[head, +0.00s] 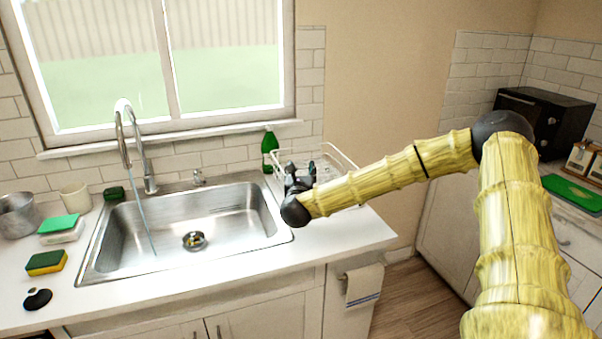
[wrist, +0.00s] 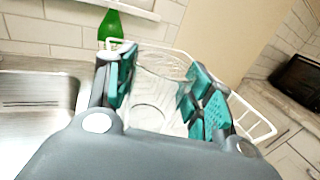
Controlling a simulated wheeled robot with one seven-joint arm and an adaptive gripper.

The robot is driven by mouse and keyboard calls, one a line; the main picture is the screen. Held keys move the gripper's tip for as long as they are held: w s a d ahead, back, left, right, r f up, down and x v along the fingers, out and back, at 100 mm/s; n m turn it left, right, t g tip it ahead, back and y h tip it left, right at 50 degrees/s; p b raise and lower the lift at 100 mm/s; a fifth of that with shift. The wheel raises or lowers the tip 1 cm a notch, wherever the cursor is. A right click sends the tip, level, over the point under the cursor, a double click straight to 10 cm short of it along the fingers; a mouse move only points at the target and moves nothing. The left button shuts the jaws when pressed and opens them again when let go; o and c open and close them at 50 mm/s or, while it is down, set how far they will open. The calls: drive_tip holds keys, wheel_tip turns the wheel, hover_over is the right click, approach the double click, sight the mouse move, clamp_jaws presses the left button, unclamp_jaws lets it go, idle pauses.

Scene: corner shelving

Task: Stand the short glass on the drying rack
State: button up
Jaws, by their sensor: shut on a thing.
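My gripper (wrist: 158,88) is shut on the short glass (wrist: 158,100), a clear tumbler between the teal finger pads in the wrist view. The white wire drying rack (wrist: 262,130) lies around and behind the glass in that view. In the head view the drying rack (head: 343,158) stands on the counter right of the sink, and my gripper (head: 300,172) is over its left part. The glass is mostly hidden by my gripper in the head view. I cannot tell whether the glass touches the rack floor.
A green bottle (head: 269,148) stands behind the rack's left end. The sink (head: 190,228) with its running tap (head: 124,135) lies to the left. Sponges (head: 46,263), a mug (head: 76,197) and a metal pot (head: 18,216) sit at the far left. A towel (head: 364,286) hangs below the counter.

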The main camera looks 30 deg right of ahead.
drive_tip(key=shift+f+b, duration=0.25)
drive_tip(key=shift+b, duration=0.15)
drive_tip(key=o, duration=1.2)
drive_tip(key=shift+o, duration=0.2)
drive_tip(key=shift+r, duration=0.1)
drive_tip(key=shift+r+p, duration=0.65)
drive_tip(key=shift+p, duration=0.55)
drive_tip(key=b+v, duration=0.4)
drive_tip(key=v, duration=0.8)
drive_tip(key=shift+b, duration=0.4)
drive_tip(key=shift+f, duration=0.15)
